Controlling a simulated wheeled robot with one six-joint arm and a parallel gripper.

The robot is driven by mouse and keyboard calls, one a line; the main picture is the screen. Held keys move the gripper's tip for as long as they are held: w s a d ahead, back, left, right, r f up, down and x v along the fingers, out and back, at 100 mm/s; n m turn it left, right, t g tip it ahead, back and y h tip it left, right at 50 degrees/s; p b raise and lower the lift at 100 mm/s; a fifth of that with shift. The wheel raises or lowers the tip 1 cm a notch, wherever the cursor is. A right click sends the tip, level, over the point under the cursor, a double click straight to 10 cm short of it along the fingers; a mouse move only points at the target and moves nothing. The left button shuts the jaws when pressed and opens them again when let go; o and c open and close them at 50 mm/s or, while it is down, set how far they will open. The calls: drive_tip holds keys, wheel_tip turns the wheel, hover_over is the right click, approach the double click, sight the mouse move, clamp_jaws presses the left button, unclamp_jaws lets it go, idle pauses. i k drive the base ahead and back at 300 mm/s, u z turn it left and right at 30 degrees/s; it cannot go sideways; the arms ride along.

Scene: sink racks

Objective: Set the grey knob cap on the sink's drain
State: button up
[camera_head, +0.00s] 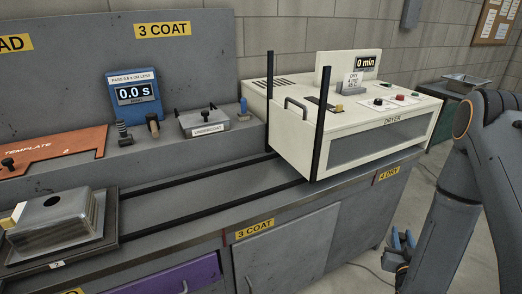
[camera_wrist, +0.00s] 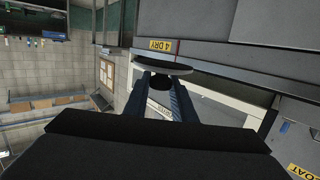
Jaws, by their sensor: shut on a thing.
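My gripper (camera_wrist: 160,84) is shut on the stem of a round grey disc with a dark knob, the knob cap (camera_wrist: 148,66), in the wrist view. The cap is seen nearly edge-on. In the head view my gripper (camera_head: 403,242) hangs low at the right, in front of the bench; the cap cannot be made out there. The metal sink (camera_head: 75,222) sits bottom-up on a dark plate at the far left of the bench. Its drain (camera_head: 52,201) is a dark round hole in the raised top, uncovered and far from my gripper.
A cream dryer (camera_head: 385,130) with two black posts (camera_head: 320,110) stands at the bench's right. Dark rails (camera_head: 200,203) run between it and the sink. An orange template (camera_head: 50,152), a blue timer (camera_head: 134,90) and an undercoat box (camera_head: 207,122) stand behind. The floor near my gripper looks free.

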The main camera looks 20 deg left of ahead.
sight(51, 201)
drive_tip(key=z, duration=1.1)
drive_tip(key=k, duration=2.4)
drive_tip(key=u, duration=2.65)
